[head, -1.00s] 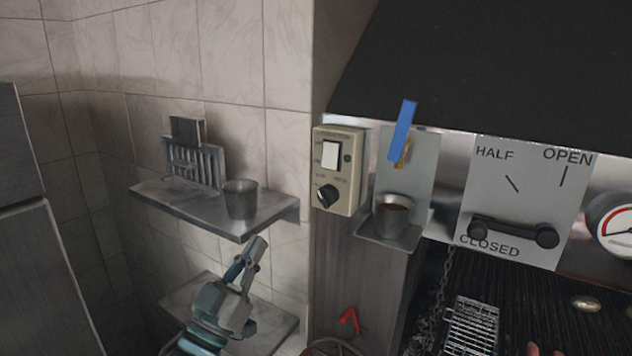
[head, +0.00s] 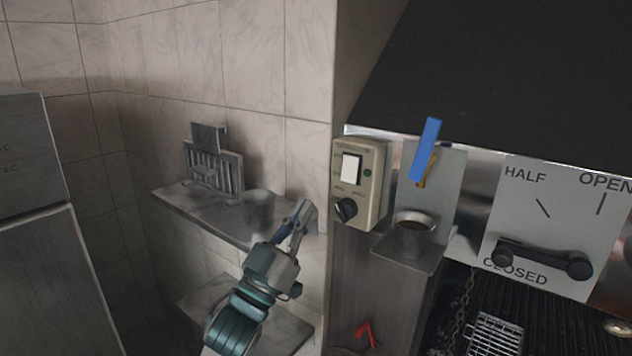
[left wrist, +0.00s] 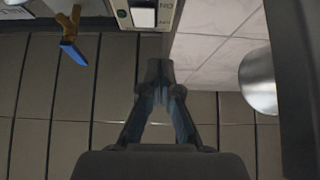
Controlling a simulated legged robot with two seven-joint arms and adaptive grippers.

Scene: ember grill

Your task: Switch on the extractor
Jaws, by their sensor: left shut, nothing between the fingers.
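The extractor control box (head: 361,183) is a beige panel on the corner post, with a white rocker switch (head: 351,168), a green lamp and a black knob (head: 345,209). My left gripper (head: 305,208) is shut and empty, pointing up, left of and a little below the box in the head view, apart from it. In the left wrist view, the shut fingertips (left wrist: 160,68) lie below the box and its white switch (left wrist: 144,17), whose top part is cut off by the frame edge. My right gripper is not in view.
A metal shelf (head: 178,199) with a cup (head: 257,209) and a rack (head: 215,172) stands behind my left gripper. A small ledge with a cup (head: 414,222) and a blue-handled tool (head: 426,150) is right of the box. A damper lever (head: 542,262) points at CLOSED.

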